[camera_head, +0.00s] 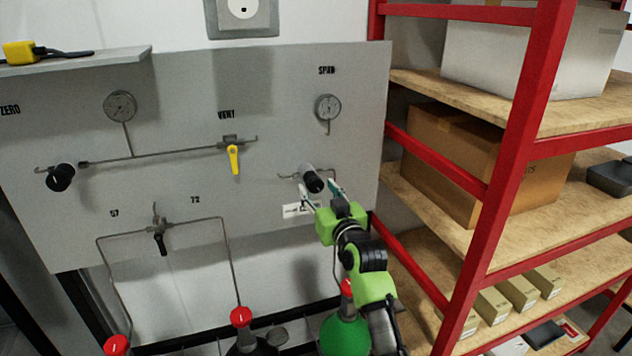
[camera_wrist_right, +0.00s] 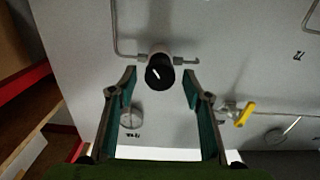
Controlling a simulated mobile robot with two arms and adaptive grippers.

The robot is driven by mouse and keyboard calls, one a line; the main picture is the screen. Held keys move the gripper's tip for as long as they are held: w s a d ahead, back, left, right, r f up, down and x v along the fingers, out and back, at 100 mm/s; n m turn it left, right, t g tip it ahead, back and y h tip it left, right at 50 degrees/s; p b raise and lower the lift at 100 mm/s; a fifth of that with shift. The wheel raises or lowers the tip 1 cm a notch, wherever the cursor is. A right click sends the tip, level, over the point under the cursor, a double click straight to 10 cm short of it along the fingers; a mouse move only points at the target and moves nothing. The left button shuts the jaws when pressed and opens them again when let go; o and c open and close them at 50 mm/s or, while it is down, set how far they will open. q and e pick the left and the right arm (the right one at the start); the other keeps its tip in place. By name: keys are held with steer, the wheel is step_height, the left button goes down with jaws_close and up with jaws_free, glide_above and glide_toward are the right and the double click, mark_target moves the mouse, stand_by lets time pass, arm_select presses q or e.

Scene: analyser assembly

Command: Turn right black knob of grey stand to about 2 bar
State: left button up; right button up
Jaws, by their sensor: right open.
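The grey stand (camera_head: 280,120) is an upright panel with pipes, gauges and valves. Its right black knob (camera_head: 313,181) sits below the round gauge (camera_head: 328,107) under the "SPAN" label. My right gripper (camera_head: 320,188) is open, with its fingers at either side of this knob. In the right wrist view the knob (camera_wrist_right: 160,72) has a white mark and lies between and slightly beyond the open fingertips (camera_wrist_right: 160,78), apart from both. The gauge reading is too small to tell. The left black knob (camera_head: 60,177) is at the panel's far left. My left gripper is not in view.
A yellow valve handle (camera_head: 234,160) hangs left of the right knob, and a black valve handle (camera_head: 160,243) is lower left. A green bottle (camera_head: 345,335) stands below my right arm. A red shelf rack (camera_head: 500,165) with boxes stands close on the right.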

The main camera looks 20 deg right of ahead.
steer(key=shift+w, duration=1.1)
steer(key=c, duration=1.1)
steer(key=shift+m, duration=0.7)
steer(key=o, duration=1.1)
